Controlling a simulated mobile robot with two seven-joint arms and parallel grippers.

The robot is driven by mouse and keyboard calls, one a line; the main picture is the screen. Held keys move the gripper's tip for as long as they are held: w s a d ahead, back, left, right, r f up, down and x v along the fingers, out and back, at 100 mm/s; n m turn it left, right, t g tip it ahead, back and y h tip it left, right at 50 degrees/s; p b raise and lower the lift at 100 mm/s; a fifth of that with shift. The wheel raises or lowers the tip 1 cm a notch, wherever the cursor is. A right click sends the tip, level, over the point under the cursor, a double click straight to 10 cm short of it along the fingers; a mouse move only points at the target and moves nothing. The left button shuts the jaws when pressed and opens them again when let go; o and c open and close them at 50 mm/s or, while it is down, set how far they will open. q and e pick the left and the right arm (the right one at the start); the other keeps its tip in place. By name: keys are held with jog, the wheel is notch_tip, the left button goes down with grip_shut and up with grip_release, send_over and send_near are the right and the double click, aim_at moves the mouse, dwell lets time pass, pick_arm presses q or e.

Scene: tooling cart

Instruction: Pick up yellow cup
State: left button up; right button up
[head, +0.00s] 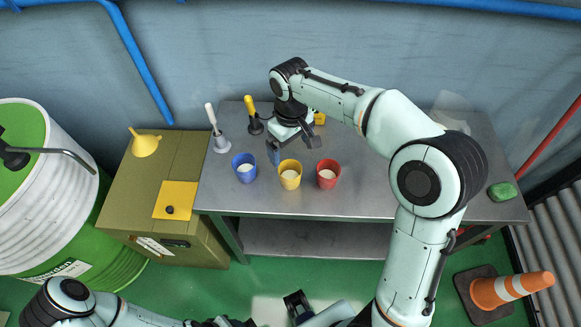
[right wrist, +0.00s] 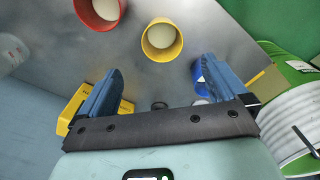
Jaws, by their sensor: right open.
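The yellow cup (head: 290,181) stands upright on the grey metal cart top, between the blue cup (head: 244,174) and the red cup (head: 328,181). It holds something pale. My right gripper (head: 293,148) is open and empty, just behind the yellow cup. In the right wrist view, the yellow cup (right wrist: 162,48) lies just beyond and between the open blue fingers (right wrist: 161,67), apart from them. The red cup (right wrist: 98,14) is at the upper left there. The blue cup (right wrist: 198,72) is partly hidden by the right-hand finger.
A white-handled tool (head: 213,125) and a yellow-handled tool (head: 252,113) stand at the cart's back left. A yellow object (head: 319,118) sits behind my right gripper. A green lump (head: 502,191) lies at the far right. The cart's front strip is clear.

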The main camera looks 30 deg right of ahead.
send_near(290, 172)
jog(key=s+a, duration=0.1)
jog(key=s, duration=0.2)
jog(key=shift+w+a+f+b, duration=0.1)
jog(key=shift+f+b, duration=0.1)
jog(key=shift+f, duration=0.75)
jog(key=shift+w+d+f+b, duration=0.1)
jog(key=shift+w+f+b, duration=0.05)
jog(key=shift+f, duration=0.85)
jog(key=shift+w+a+f+b, duration=0.1)
jog(key=shift+f+b, duration=0.1)
jog(key=shift+f, duration=0.75)
jog(key=c, duration=1.1)
